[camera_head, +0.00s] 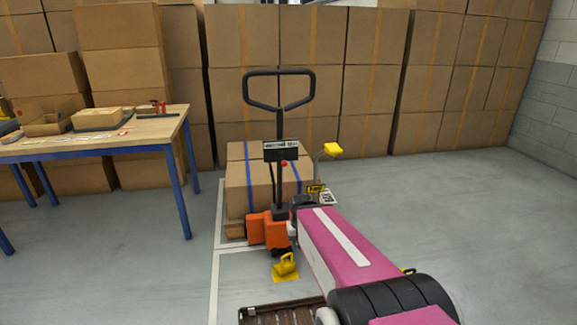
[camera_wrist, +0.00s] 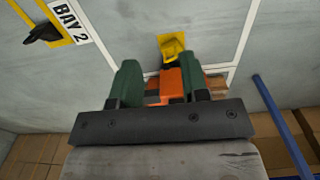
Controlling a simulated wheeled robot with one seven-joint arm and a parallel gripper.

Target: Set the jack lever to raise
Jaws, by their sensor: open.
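The orange pallet jack (camera_head: 256,228) stands in front of a pallet of boxes, its black loop handle (camera_head: 279,105) upright. A small red knob (camera_head: 284,163), possibly the jack lever, shows just below the handle's dark label box; its setting is too small to read. In the wrist view the jack's orange body (camera_wrist: 172,84) shows beyond my gripper (camera_wrist: 158,68). My gripper's two green fingers are apart with nothing held between them. In the head view my pink arm reaches toward the jack's right side, and the fingers cannot be made out there.
A yellow block (camera_head: 285,267) lies on the floor before the jack. A yellow-topped post (camera_head: 333,149) stands to its right. A wooden table (camera_head: 150,130) with blue legs is at left. Stacked cartons (camera_head: 375,95) line the back; the right floor is clear.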

